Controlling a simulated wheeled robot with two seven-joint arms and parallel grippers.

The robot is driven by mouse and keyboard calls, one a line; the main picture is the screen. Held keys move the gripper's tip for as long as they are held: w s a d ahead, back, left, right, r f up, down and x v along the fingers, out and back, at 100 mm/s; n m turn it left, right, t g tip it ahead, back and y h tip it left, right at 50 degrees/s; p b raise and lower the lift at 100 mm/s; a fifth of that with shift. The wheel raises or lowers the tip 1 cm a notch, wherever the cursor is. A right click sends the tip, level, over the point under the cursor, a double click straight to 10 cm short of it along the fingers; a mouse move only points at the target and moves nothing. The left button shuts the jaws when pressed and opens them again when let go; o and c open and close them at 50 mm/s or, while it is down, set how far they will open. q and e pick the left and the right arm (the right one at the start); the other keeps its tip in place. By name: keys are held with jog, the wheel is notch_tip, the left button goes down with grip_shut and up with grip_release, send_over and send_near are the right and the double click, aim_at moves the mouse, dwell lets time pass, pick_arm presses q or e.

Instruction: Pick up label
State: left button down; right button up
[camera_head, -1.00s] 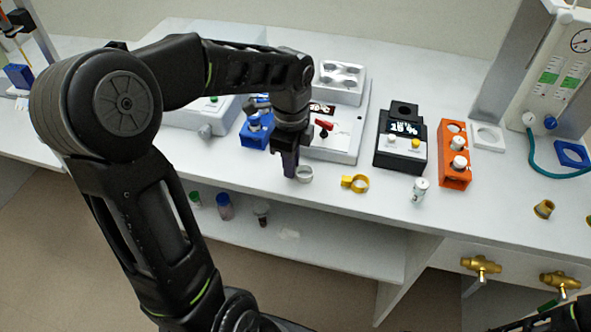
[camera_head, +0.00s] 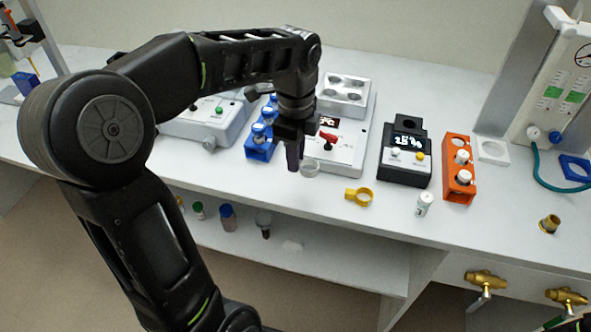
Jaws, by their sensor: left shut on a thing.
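My left gripper (camera_head: 298,163) points down over the bench's front part. It is shut on a small pale ring-shaped piece (camera_head: 311,170), which shows at the right of the fingertips. The piece looks like a curled label, but I cannot read anything on it. It appears held slightly above the white bench top. The dark fingers hide its left side. My right gripper is not in view; only a bit of dark arm shows at the bottom right corner.
A yellow ring clip (camera_head: 359,197) and a white-capped vial (camera_head: 424,204) are to the right. Behind stand a blue vial rack (camera_head: 259,149), a black display device (camera_head: 404,172) and an orange rack (camera_head: 459,190). A lower shelf (camera_head: 330,262) holds several small bottles.

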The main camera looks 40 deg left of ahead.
pick_arm(q)
jog(key=shift+r, duration=2)
